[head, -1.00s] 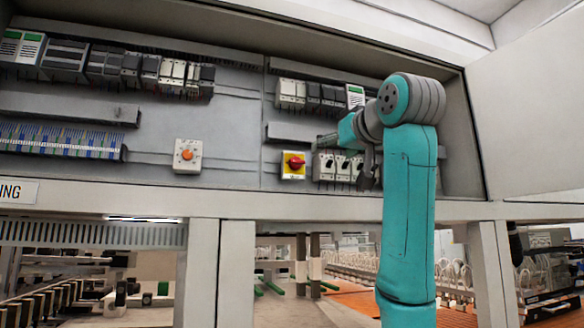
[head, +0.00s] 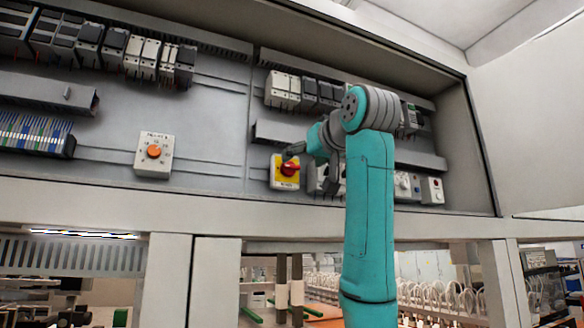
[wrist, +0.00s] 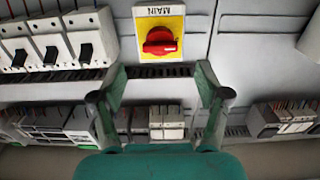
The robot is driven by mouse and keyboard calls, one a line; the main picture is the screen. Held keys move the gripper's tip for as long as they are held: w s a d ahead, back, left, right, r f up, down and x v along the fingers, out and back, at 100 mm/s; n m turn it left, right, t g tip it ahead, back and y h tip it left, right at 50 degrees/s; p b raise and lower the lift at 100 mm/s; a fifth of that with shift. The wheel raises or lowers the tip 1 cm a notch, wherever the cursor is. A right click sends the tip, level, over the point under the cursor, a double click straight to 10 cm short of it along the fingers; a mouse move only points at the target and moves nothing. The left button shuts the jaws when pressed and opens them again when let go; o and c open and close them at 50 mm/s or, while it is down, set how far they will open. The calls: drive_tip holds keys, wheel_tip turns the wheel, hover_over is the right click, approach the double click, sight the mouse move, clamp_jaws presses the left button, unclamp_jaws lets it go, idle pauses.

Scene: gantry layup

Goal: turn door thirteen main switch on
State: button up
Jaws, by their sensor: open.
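The main switch (head: 286,172) is a red rotary handle on a yellow plate, mounted on the cabinet's back panel. In the wrist view the switch (wrist: 160,40) appears upside down, with the word MAIN on its plate and the handle lying roughly crosswise. My gripper (head: 292,151) is at the switch's upper right in the head view, partly hidden by my arm. In the wrist view my gripper (wrist: 161,68) is open and empty, its fingers spread wider than the handle. The handle lies just beyond the fingertips, apparently untouched.
An orange-knobbed dial box (head: 154,156) is mounted to the left. White breakers (wrist: 48,48) with black toggles sit close beside the switch. A row of modules (head: 300,92) and a grey duct (head: 280,131) run above it. The cabinet's lower ledge (head: 120,201) is below.

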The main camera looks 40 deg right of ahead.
sight(292, 166)
drive_tip(key=x, duration=0.6)
drive_tip(key=shift+w, duration=0.2)
drive_tip(key=c, duration=1.2)
